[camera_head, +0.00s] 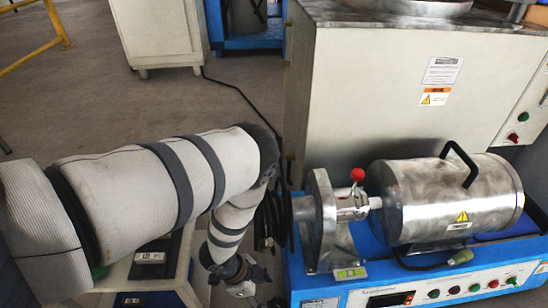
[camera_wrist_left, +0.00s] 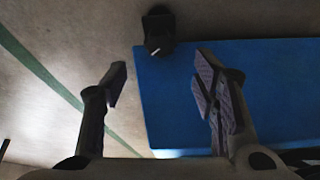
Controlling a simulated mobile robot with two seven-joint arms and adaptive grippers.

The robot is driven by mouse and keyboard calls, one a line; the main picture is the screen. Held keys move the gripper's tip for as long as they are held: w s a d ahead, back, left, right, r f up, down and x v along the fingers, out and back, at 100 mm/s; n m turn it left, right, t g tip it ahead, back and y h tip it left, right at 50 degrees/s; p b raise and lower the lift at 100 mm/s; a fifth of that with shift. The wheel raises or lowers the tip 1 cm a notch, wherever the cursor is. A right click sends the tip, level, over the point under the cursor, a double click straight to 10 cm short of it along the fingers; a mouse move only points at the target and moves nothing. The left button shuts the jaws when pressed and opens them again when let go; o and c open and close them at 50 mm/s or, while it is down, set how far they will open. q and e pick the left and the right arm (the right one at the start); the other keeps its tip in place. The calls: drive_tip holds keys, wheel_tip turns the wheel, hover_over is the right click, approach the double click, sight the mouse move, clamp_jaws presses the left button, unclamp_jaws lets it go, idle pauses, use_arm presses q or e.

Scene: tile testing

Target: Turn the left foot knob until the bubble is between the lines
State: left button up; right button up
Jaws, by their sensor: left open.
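A black knob-like part (camera_wrist_left: 158,28) with a short white mark shows at the top of the left wrist view, at the corner of a blue panel (camera_wrist_left: 240,90). It looks like the foot knob. My left gripper (camera_wrist_left: 163,72) is open and empty, its two fingers apart, with the knob beyond the fingertips and between their lines. In the head view my left arm reaches down beside the blue machine base (camera_head: 440,283), and its fingers are not clear there. A small yellow-green level (camera_head: 349,273) sits on the base; its bubble is too small to read. My right gripper is not in view.
A steel cylinder (camera_head: 450,205) and an upright metal bracket (camera_head: 321,220) stand on the base. A large metal cabinet (camera_head: 385,90) is behind. Black cables (camera_head: 268,225) hang between my arm and the machine. Grey floor is open at the upper left.

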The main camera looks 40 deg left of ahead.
sight(276, 304)
use_arm(q)
drive_tip(key=b+x, duration=0.3)
drive_tip(key=x, duration=0.5)
drive_tip(key=shift+f, duration=0.2)
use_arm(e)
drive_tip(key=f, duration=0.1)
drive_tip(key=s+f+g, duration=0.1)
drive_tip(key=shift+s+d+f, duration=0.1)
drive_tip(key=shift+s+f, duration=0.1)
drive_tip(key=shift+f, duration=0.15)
